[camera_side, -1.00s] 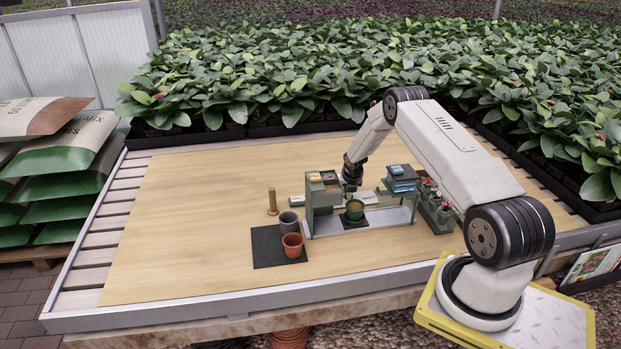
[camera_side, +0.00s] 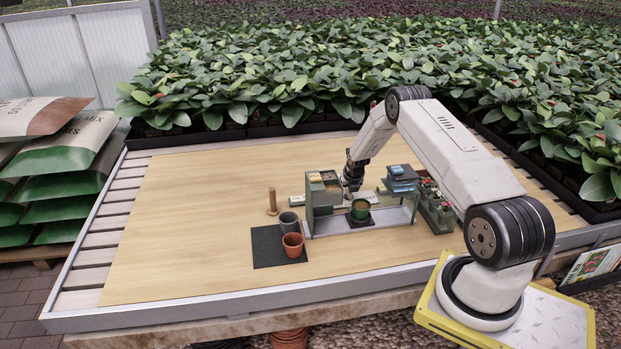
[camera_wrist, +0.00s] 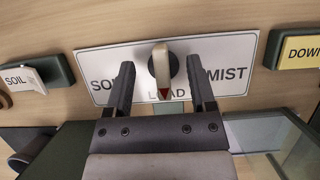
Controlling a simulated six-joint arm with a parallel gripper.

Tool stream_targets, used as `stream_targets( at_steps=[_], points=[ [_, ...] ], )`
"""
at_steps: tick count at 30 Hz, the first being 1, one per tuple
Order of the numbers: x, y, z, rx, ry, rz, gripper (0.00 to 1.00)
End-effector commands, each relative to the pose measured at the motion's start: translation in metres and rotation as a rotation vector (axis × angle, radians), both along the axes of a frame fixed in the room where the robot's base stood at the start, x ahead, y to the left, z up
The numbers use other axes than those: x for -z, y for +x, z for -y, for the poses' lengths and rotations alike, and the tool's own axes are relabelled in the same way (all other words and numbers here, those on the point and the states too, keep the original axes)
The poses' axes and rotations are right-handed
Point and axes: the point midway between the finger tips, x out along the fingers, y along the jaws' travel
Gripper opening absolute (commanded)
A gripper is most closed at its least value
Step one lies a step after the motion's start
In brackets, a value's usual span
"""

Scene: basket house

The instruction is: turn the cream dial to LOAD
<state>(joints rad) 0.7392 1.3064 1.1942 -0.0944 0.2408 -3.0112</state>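The cream dial (camera_wrist: 160,62) is a bar-shaped knob on a round black base, centred on a white label plate (camera_wrist: 105,62). Its red-tipped end points down in the wrist view, at the word LOAD, which the tip partly covers. SOIL is at left, partly hidden by a finger, and MIST at right. My gripper (camera_wrist: 160,54) is open, one finger on each side of the dial, with visible gaps. In the side view my gripper (camera_side: 351,186) is low behind the green pot (camera_side: 360,210), and the dial cannot be made out.
In the wrist view a cream SOIL lever (camera_wrist: 36,80) is at left and a yellow DOWN plate (camera_wrist: 302,50) at right. The board's left side is clear.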

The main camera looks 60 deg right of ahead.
Motion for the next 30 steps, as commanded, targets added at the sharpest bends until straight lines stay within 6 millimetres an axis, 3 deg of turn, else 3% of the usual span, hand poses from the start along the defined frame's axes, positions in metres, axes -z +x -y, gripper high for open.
stream_targets(
  at_steps=[1, 2, 3, 17, 30],
  points=[
    [0.000, 0.000, 0.000, 0.001, 0.000, 0.000, 0.90],
    [0.000, 0.000, 0.000, 0.001, 0.000, 0.000, 1.00],
    [0.000, -0.001, 0.000, 0.001, 0.000, 0.000, 1.00],
    [-0.001, -0.001, 0.001, 0.002, 0.000, 0.000, 1.00],
    [-0.021, -0.001, 0.001, 0.003, -0.001, -0.001, 1.00]
  ],
)
